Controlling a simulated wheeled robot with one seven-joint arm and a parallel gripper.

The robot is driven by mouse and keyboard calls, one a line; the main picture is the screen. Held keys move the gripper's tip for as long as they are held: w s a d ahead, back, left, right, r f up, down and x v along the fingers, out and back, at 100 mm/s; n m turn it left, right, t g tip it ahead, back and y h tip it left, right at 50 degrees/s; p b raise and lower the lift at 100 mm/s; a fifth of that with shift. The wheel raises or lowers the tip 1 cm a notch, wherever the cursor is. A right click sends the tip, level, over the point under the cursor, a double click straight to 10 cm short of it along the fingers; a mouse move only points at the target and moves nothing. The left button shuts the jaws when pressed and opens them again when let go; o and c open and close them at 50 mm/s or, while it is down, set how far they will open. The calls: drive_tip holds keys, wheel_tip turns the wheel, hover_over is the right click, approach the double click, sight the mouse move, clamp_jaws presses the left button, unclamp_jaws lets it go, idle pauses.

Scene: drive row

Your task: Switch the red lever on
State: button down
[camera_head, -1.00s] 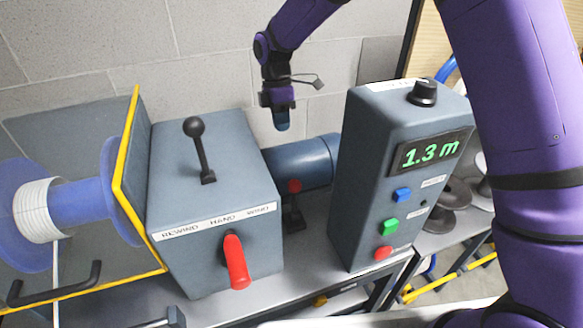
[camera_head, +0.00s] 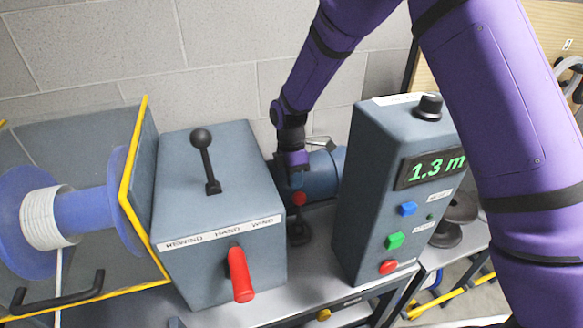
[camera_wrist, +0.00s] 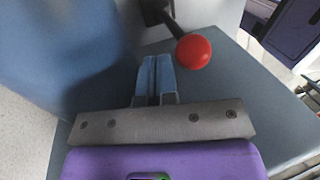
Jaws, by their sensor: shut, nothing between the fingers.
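A red ball knob (camera_head: 299,199) on a dark stem shows in the head view, between the grey box and the button console, in front of the blue cylinder. In the wrist view the red knob (camera_wrist: 194,52) sits just right of my fingertips, its black stem running to the upper left. My gripper (camera_head: 296,183) is shut and empty, right above and beside the knob; whether it touches is unclear. Its blue fingers also show in the wrist view (camera_wrist: 155,72). A second red handle (camera_head: 240,275) hangs downward on the front of the grey box.
The grey box (camera_head: 180,235) with a black ball-topped lever (camera_head: 206,160) stands left of my gripper. The console (camera_head: 365,190) reading 1.3 m stands close on the right. The blue cylinder (camera_head: 325,172) is behind. A yellow-edged plate (camera_head: 132,170) and reel are farther left.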

drive_tip(key=shift+s+d, duration=0.1)
drive_tip(key=shift+s, duration=0.25)
drive_tip(key=shift+t, duration=0.6)
drive_tip(key=shift+s+d+r, duration=0.1)
drive_tip(key=shift+s+d, duration=0.15)
drive_tip(key=shift+s, duration=0.65)
drive_tip(key=shift+s+d+f, duration=0.1)
drive_tip(key=shift+s+d, duration=0.2)
drive_tip(key=shift+s, duration=0.65)
drive_tip(key=shift+s+d+r, duration=0.1)
drive_tip(key=shift+s+d, duration=0.15)
drive_tip(key=shift+s, duration=0.65)
